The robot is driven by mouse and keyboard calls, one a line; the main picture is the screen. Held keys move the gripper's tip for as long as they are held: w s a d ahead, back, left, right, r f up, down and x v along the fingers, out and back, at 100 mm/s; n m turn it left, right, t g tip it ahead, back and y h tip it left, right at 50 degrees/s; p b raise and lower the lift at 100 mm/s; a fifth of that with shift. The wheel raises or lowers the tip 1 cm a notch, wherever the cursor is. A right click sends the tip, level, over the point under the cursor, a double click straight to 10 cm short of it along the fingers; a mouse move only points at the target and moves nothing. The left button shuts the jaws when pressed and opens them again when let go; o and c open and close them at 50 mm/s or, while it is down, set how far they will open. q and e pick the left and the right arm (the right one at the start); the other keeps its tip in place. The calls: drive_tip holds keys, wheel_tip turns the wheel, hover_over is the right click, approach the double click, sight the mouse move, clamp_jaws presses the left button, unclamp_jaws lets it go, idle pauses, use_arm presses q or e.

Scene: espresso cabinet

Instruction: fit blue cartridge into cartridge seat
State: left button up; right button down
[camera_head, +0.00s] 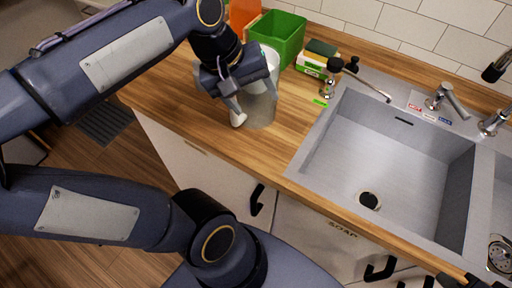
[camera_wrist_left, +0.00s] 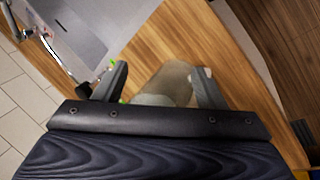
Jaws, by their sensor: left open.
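I see no blue cartridge and no cartridge seat in either view. My left gripper (camera_head: 254,106) is over the left part of the wooden counter, pointing down, with its fingers apart. In the left wrist view its fingers (camera_wrist_left: 160,76) stand on either side of a clear or pale round vessel (camera_wrist_left: 168,84). This vessel also shows in the head view (camera_head: 262,112), partly hidden by the gripper. I cannot tell whether the fingers touch it. My right gripper is not clearly in view.
A green tub (camera_head: 278,37), an orange item (camera_head: 243,14) and a sponge on a box (camera_head: 318,56) stand behind the gripper. A steel sink (camera_head: 390,140) with taps lies to the right. The wooden counter (camera_head: 170,105) is clear left of the gripper.

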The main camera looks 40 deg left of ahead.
use_arm(q)
drive_tip(key=s+d+f+m+t+h, duration=0.1)
drive_tip(key=s+d+f+m+t, duration=0.1)
drive_tip(key=s+d+f+m, duration=0.4)
wheel_tip(320, 180, down, 2)
drive_tip(key=shift+f+m, duration=0.25)
drive_tip(key=shift+m, duration=0.55)
drive_tip(key=shift+s, duration=0.1)
idle(1.5)
